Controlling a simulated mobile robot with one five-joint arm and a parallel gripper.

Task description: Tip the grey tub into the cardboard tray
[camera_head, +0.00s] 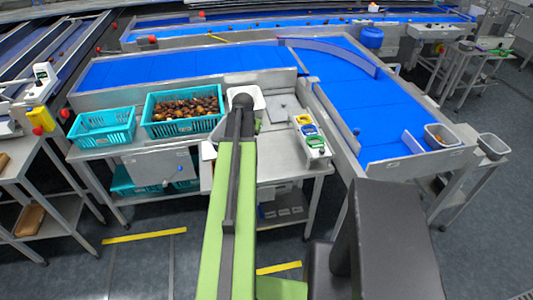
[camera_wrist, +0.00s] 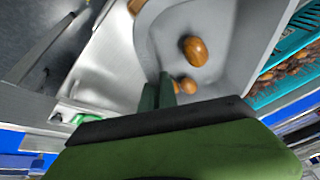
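The grey tub (camera_wrist: 228,45) fills the upper middle of the wrist view, with a few brown dates (camera_wrist: 195,50) inside. I cannot clearly make out the cardboard tray; a small brown piece (camera_wrist: 135,5) shows beyond the tub in the wrist view.
Teal crates stand left of the tub, one full of dates (camera_head: 186,106) and one seemingly empty (camera_head: 103,128). A device with coloured tops (camera_head: 312,138) stands right. Blue conveyors (camera_head: 360,105) lie behind and right. Another grey tub (camera_head: 440,137) sits at the right conveyor's end.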

